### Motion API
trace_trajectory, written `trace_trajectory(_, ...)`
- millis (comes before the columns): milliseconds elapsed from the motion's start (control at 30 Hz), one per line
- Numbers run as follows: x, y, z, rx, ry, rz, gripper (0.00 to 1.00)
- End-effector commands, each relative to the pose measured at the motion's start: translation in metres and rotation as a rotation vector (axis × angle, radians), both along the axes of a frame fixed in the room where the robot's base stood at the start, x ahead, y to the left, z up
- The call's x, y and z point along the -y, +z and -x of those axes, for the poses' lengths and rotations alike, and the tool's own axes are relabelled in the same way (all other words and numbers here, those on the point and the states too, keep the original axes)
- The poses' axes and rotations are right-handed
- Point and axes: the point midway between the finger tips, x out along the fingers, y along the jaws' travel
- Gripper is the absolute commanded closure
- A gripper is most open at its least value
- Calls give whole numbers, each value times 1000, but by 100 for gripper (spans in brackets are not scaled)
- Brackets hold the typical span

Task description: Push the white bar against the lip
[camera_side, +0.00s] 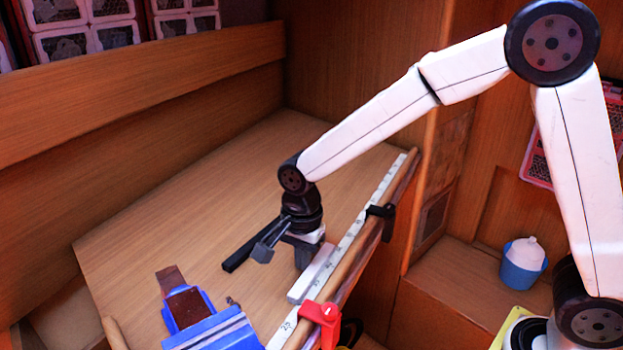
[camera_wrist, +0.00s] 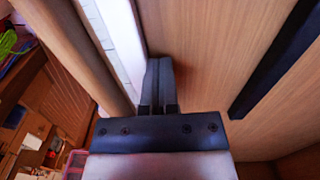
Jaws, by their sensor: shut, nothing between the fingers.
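The white bar (camera_side: 312,278) lies lengthwise along the ruler strip at the right edge of the bench top. In the wrist view the bar (camera_wrist: 122,40) is left of my fingers. The wooden lip (camera_side: 345,285) is the rounded rail along that edge, and it also shows in the wrist view (camera_wrist: 72,42). The ruler strip shows between bar and lip; I cannot tell whether the bar touches the lip. My gripper (camera_side: 303,264) points down with its fingers together and empty, also in the wrist view (camera_wrist: 157,72). The fingers are right beside the bar's inner side; contact is unclear.
A black bar (camera_side: 250,246) lies on the bench left of my gripper. A blue vise (camera_side: 208,325) stands at the front. A red clamp (camera_side: 321,314) and a black clamp (camera_side: 381,212) sit on the lip. The bench top behind is clear.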

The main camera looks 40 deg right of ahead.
Motion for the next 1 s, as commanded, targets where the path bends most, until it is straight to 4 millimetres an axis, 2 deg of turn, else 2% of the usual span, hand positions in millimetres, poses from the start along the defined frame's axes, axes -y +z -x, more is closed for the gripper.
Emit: trace_trajectory(1000, 4, 0, 13, -1, 0, 0, 100)
